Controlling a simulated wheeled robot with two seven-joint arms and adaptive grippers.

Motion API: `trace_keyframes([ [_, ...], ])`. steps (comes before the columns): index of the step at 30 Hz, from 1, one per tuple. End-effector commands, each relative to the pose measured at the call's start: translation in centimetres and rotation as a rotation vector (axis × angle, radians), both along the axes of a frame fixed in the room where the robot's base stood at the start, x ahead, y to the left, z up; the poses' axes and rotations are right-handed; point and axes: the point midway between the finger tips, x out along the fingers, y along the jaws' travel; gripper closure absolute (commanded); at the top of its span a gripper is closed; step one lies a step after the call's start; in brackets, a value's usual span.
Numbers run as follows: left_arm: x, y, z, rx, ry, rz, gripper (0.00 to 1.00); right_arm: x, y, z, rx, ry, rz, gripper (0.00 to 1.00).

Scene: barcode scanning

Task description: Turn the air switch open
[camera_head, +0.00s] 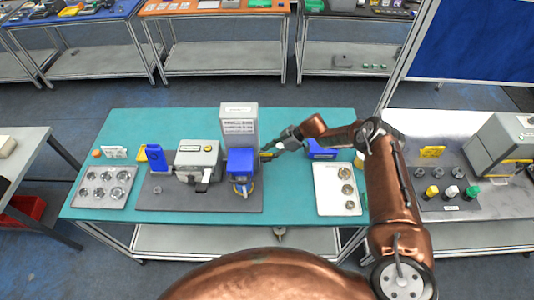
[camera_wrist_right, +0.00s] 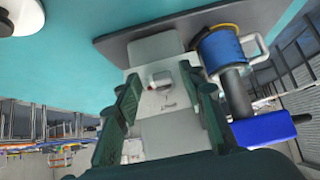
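A tall light-grey box (camera_head: 239,124) with a printed label stands at the back of the dark mat on the teal table. In the right wrist view a grey panel (camera_wrist_right: 156,48) carries a small pale switch-like part (camera_wrist_right: 161,79), which may be the air switch; I cannot tell its position. My right gripper (camera_head: 268,155) reaches in from the right, beside the blue-topped device (camera_head: 240,162). In the wrist view its green fingers (camera_wrist_right: 160,88) are apart, one on each side of the panel part. Contact cannot be told. My left gripper is not in view.
A grey machine (camera_head: 198,160) and a blue holder (camera_head: 157,158) stand left on the dark mat (camera_head: 220,201). Trays of round metal parts lie at the left (camera_head: 104,187) and right (camera_head: 337,189). A blue cylinder (camera_wrist_right: 221,47) stands close to my right gripper.

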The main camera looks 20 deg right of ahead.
Motion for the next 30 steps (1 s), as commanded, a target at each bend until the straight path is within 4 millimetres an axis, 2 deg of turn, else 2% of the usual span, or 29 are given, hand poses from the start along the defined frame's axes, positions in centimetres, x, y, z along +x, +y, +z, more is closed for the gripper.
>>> trace_keyframes([
  [7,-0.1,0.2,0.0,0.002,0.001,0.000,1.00,-0.2,-1.2,1.1,-0.001,-0.002,-0.002,0.63],
  [21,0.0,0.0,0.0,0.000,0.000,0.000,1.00,-1.9,-7.1,7.4,0.001,-0.001,0.001,0.63],
  [30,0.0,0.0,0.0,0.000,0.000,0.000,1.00,-2.2,-8.2,8.5,0.001,0.000,0.001,0.63],
])
